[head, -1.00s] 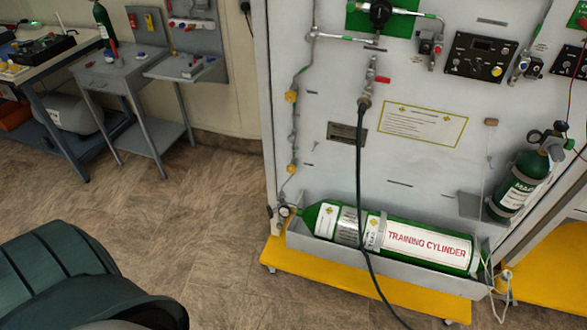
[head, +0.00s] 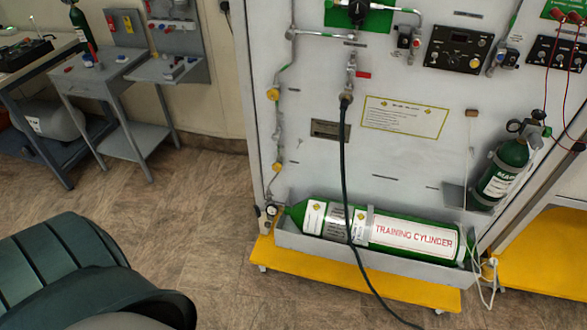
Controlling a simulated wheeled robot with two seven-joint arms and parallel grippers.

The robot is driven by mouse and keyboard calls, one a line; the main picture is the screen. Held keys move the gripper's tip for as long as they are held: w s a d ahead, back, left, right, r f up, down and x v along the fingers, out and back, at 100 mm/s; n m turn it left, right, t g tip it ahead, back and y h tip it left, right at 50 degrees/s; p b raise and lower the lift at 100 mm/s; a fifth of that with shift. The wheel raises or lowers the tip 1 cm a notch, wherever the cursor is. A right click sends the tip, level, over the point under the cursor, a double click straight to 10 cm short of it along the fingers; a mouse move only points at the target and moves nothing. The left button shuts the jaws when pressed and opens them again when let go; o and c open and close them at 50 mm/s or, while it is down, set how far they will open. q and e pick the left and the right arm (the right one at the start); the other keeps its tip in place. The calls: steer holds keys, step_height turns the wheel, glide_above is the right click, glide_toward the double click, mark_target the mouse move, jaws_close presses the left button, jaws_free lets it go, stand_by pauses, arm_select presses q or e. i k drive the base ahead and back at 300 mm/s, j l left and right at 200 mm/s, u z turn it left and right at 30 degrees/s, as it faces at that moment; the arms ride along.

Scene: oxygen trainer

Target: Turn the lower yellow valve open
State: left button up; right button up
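The lower yellow valve (head: 277,167) is a small yellow fitting on the thin pipe at the left edge of the white trainer panel. It sits above the gauge (head: 271,211) and the neck of the green training cylinder (head: 395,233). A similar upper yellow valve (head: 273,94) is higher on the same pipe. The lower valve is too small to tell how its handle stands. Neither of my grippers is in view.
A dark green rounded shape fills the lower left. A black hose (head: 344,170) hangs down the panel front past the cylinder. A yellow base (head: 355,282) juts out below. Bare floor (head: 190,225) lies left of the panel. Workbenches (head: 105,75) stand at the back left.

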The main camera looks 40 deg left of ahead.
mark_target(276, 167)
steer(key=j+z, duration=0.5)
steer(key=z, duration=0.15)
steer(key=j+z, duration=0.5)
steer(key=j, duration=0.3)
steer(key=k+j+z, duration=0.15)
steer(key=j, duration=0.3)
steer(key=k+j+z, duration=0.15)
steer(key=j, duration=0.25)
steer(key=k+j+z, duration=0.1)
steer(key=j, duration=0.35)
steer(key=k+j+z, duration=0.15)
steer(key=j, duration=0.25)
steer(key=k+j, duration=0.15)
steer(key=j, duration=0.25)
steer(key=k+j, duration=0.2)
steer(key=j, duration=0.2)
steer(key=k+j, duration=0.15)
steer(key=j, duration=0.25)
steer(key=k+j, duration=0.2)
steer(key=j, duration=0.15)
steer(key=k+j, duration=0.15)
steer(key=j, duration=0.25)
steer(key=k+j, duration=0.15)
steer(key=j, duration=0.25)
steer(key=z, duration=0.05)
